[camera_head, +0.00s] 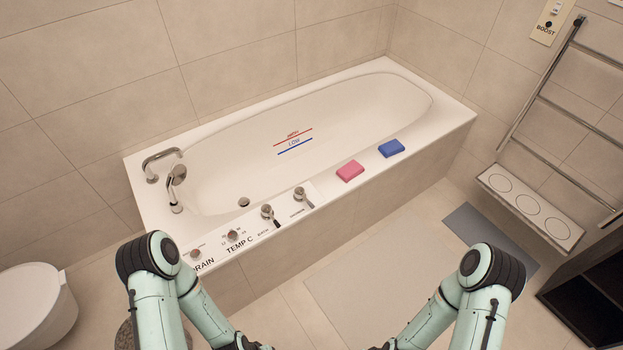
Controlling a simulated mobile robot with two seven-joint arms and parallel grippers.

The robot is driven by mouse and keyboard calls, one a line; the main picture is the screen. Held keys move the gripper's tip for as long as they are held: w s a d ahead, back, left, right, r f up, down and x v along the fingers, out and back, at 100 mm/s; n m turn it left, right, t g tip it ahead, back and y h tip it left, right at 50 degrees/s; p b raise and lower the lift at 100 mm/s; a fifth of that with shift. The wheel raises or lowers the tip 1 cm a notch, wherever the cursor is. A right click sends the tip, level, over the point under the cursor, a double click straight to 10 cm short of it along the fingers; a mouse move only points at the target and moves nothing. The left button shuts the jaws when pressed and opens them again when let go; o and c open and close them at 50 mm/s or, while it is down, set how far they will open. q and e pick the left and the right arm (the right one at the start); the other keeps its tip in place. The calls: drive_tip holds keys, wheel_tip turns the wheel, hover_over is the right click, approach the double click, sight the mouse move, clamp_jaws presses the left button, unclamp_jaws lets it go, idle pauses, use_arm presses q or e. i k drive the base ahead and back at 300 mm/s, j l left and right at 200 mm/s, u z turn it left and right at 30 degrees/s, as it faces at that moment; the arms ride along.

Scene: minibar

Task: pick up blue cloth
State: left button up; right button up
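A blue folded cloth (391,148) lies on the front rim of the white bathtub (452,122), toward the tub's right end. A pink folded cloth (350,171) lies on the same rim just to its left, apart from it. Both of my arms come in from the bottom of the head view, with only the upper links and elbows showing. Neither gripper is in the picture. Nothing touches the blue cloth.
Knobs and a faucet (163,157) sit at the tub's left end. A towel rail (545,95) stands at the right above a white shelf (530,207) with round holes. A dark cabinet (590,290) is lower right. A grey mat (488,235) lies on the floor.

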sight(391, 148)
drive_tip(key=i+l+u, duration=0.1)
drive_tip(key=u, duration=0.35)
drive_tip(key=l+u, duration=0.2)
drive_tip(key=u, duration=0.25)
drive_tip(key=l+u, duration=0.2)
drive_tip(key=u, duration=0.25)
drive_tip(key=l+u, duration=0.3)
drive_tip(key=l, duration=0.25)
drive_tip(key=l+u, duration=0.3)
drive_tip(key=l, duration=0.2)
drive_tip(key=k+l+u, duration=0.1)
drive_tip(key=l, duration=0.25)
drive_tip(key=k+l+u, duration=0.1)
drive_tip(key=l, duration=0.3)
drive_tip(key=k+l+u, duration=0.1)
drive_tip(key=l, duration=0.25)
drive_tip(key=k+l, duration=0.1)
drive_tip(key=l, duration=0.25)
drive_tip(key=k+l, duration=0.1)
drive_tip(key=l, duration=0.25)
drive_tip(key=k+l, duration=0.1)
drive_tip(key=l, duration=0.25)
